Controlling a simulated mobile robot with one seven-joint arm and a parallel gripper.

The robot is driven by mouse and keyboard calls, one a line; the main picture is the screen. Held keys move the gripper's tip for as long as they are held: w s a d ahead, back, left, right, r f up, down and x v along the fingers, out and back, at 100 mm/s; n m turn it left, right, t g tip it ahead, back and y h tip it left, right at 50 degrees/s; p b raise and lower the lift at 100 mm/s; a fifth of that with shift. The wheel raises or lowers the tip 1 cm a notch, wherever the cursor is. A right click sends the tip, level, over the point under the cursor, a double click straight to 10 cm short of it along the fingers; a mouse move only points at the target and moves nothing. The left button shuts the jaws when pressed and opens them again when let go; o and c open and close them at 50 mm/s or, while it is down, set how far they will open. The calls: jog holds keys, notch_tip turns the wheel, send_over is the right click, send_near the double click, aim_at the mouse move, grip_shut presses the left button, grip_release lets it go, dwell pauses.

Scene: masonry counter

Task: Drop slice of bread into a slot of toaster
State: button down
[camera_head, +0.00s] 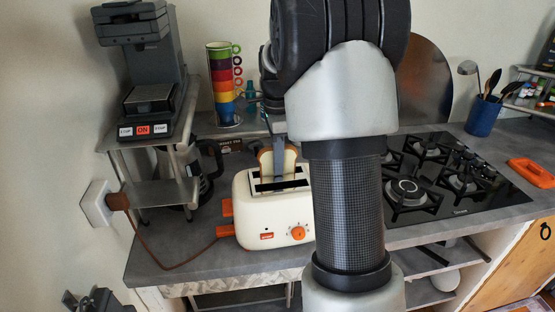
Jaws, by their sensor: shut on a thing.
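A cream toaster (272,218) with orange levers and an orange knob stands on the grey counter, left of my arm. Dark slots show in its top. A slice of bread (290,160) with a brown crust stands upright at the toaster's far side, its lower edge close to the toaster top. I cannot tell whether that edge is above, behind or inside a slot. My gripper (279,165) is shut on the bread, with a dark finger in front of its middle. My arm hides the rest of the gripper and the toaster's right end.
A coffee machine (143,90) stands on a shelf at left. Stacked coloured cups (221,85) stand behind the toaster. A black gas hob (450,185), a blue utensil pot (483,117) and an orange item (532,172) are at right. The toaster's cord (165,262) runs left.

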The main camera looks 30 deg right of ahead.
jog(key=shift+f, duration=0.1)
jog(key=c, duration=1.7)
grip_release()
jog(key=shift+c, duration=0.2)
jog(key=shift+r+p, duration=3)
jog(key=shift+r, duration=0.55)
